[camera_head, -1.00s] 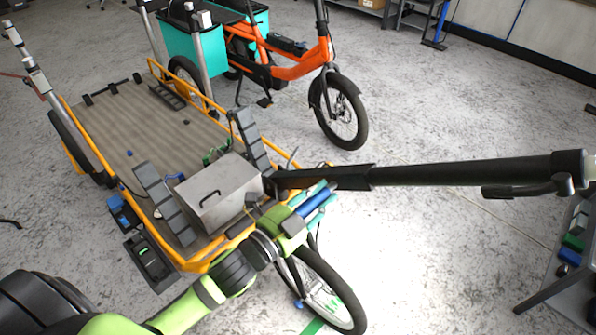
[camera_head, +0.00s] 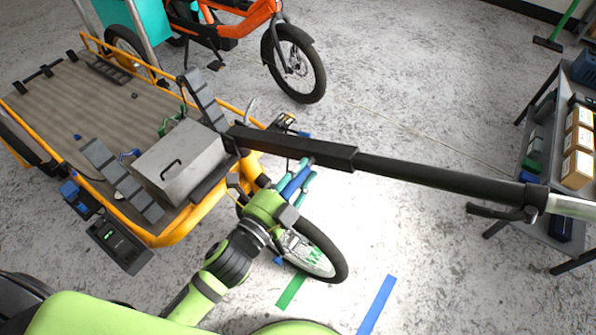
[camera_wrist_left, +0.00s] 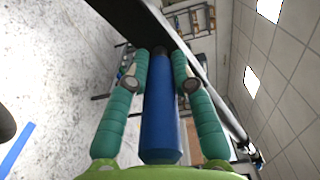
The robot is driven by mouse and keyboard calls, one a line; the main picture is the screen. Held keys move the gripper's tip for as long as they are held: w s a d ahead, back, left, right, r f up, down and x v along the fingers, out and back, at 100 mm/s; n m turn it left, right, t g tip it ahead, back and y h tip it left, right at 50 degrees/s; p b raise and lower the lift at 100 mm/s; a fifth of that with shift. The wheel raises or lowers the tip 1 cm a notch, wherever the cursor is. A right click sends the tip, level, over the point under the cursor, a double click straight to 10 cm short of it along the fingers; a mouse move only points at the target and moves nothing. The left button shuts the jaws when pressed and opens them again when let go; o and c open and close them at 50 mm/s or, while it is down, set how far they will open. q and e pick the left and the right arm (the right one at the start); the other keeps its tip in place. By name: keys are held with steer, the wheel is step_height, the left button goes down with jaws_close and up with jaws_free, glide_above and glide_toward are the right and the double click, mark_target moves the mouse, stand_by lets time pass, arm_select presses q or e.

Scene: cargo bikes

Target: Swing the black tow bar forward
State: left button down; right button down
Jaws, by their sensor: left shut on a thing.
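The black tow bar (camera_head: 410,170) runs from the front of the yellow-framed cargo bike, beside the grey metal box, out to the right, above the floor. Its far end has a black lever and a pale tip. It also shows as a dark beam in the left wrist view (camera_wrist_left: 118,15). My left gripper (camera_head: 301,180) is beside the bar near the bike end, above the front wheel. Its teal fingers (camera_wrist_left: 163,72) are shut around a blue cylindrical grip (camera_wrist_left: 161,125). Where this grip joins the bar is hidden. My right gripper is out of view.
The cargo bike's flat bed (camera_head: 85,90) carries a grey metal box (camera_head: 180,160). An orange bike (camera_head: 250,20) stands behind. A shelf table (camera_head: 548,110) with boxes stands at the right, near the bar's far end. Floor in front is open, with blue tape (camera_head: 376,305).

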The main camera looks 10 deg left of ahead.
arm_select(q)
steer(key=shift+s+d, duration=0.1)
steer(key=shift+d, duration=0.1)
steer(key=c, duration=1)
jaws_free()
steer(key=shift+c, duration=0.2)
steer(key=shift+d, duration=0.1)
steer(key=shift+s+a+f, duration=0.15)
steer(key=shift+s+a, duration=0.2)
steer(key=shift+s, duration=0.1)
steer(key=v, duration=1.1)
steer(key=shift+d, duration=0.1)
